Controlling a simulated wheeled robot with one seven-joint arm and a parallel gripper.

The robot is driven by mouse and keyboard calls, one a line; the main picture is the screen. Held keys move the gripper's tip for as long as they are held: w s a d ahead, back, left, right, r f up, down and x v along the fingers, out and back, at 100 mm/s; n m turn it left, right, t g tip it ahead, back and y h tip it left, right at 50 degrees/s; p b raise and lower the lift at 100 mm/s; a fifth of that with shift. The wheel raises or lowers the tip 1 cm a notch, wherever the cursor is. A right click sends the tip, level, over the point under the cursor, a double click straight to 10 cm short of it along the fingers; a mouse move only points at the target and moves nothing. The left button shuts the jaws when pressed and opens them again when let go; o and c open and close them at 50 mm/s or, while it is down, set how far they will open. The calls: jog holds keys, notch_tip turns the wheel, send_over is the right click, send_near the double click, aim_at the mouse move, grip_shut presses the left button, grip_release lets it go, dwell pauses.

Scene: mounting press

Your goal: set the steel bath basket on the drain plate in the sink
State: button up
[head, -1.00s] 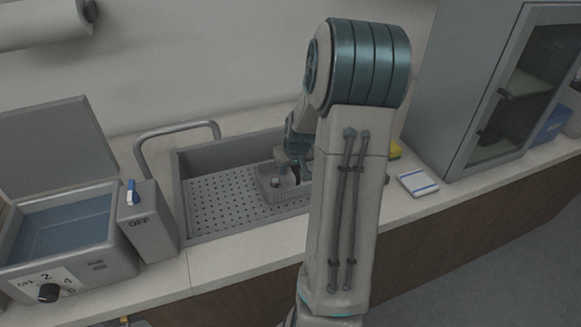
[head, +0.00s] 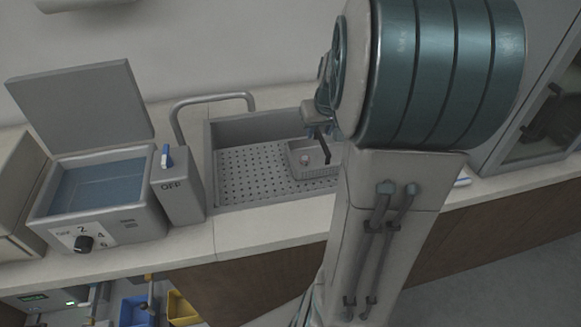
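The steel bath basket (head: 302,168) sits on the perforated drain plate (head: 245,178) in the right part of the sink (head: 222,128). It looks level, and its right part is hidden behind my arm. A small round piece shows inside the basket. My gripper (head: 324,148) is at the basket, with a dark finger pointing down over its middle. The fingertips are small and partly covered by my arm, so I cannot tell whether they are apart or touch the basket.
A water bath (head: 100,195) with a raised lid stands left of the sink, next to a grey box (head: 178,185) with a blue switch marked OFF. A curved tap (head: 210,98) arches at the sink's left. Blue (head: 136,312) and yellow (head: 182,308) bins sit below the counter. The plate's left part is clear.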

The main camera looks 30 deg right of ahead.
jog(key=s+a+r+n, duration=0.1)
jog(key=s+a, duration=0.6)
jog(key=a, duration=0.3)
jog(key=s+a+r+n+g+y, duration=0.1)
jog(key=s+a, duration=0.7)
jog(key=a, duration=0.2)
jog(key=shift+r, duration=0.2)
jog(key=shift+w, duration=0.1)
